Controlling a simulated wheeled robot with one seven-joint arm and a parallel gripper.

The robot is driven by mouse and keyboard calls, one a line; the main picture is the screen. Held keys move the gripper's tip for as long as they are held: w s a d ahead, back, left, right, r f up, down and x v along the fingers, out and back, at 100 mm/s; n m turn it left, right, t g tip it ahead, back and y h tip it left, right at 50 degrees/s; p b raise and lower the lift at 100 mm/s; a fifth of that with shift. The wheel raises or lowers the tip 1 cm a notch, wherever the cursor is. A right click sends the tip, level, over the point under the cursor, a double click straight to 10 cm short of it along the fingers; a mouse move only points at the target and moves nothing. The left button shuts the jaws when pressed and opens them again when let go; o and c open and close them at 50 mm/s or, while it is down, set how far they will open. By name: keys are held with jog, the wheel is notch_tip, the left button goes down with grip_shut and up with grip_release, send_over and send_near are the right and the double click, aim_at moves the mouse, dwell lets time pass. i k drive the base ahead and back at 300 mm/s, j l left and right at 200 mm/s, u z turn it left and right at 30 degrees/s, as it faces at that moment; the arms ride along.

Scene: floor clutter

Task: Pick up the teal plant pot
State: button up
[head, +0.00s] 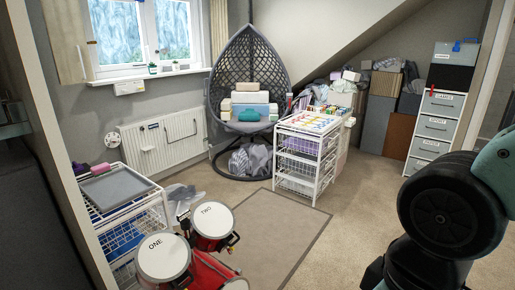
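Part of my arm fills the lower right of the head view. My gripper's fingers are not in view.
The egg chair (245,60) has bags beneath it. A white wire-drawer unit (305,165) stands to its right. Red drums (165,257) and a wire rack with a grey tray (116,187) are at lower left. A bare rug (265,235) lies between.

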aim_at(152, 69)
jog(key=i+l+z, duration=0.45)
jog(key=i+z, duration=0.25)
jog(key=i, duration=0.15)
jog(key=i+l+z, duration=0.1)
jog(key=i+z, duration=0.25)
jog(key=i, duration=0.15)
jog(key=i+j+u, duration=0.1)
jog(key=i+u, duration=0.15)
jog(key=i, duration=0.35)
jog(key=i+u, duration=0.3)
jog(key=i, duration=0.35)
jog(key=i+l+u, duration=0.25)
jog(key=i, duration=0.35)
jog(key=i+j+u, duration=0.15)
jog(key=i+u, duration=0.6)
jog(key=i+l+u, duration=0.1)
jog(key=i+u, duration=0.3)
jog(key=i+l+u, duration=0.2)
jog(key=i+u, duration=0.2)
jog(key=i+j+u, duration=0.2)
jog(key=i+u, duration=0.15)
jog(key=i, duration=0.55)
jog(key=i+u, duration=0.3)
jog(key=i, duration=0.55)
jog(key=i+z, duration=0.1)
jog(key=i, duration=0.3)
jog(key=i+j+u, duration=0.1)
jog(key=i, duration=0.3)
jog(key=i+j+u, duration=0.15)
jog(key=i, duration=0.3)
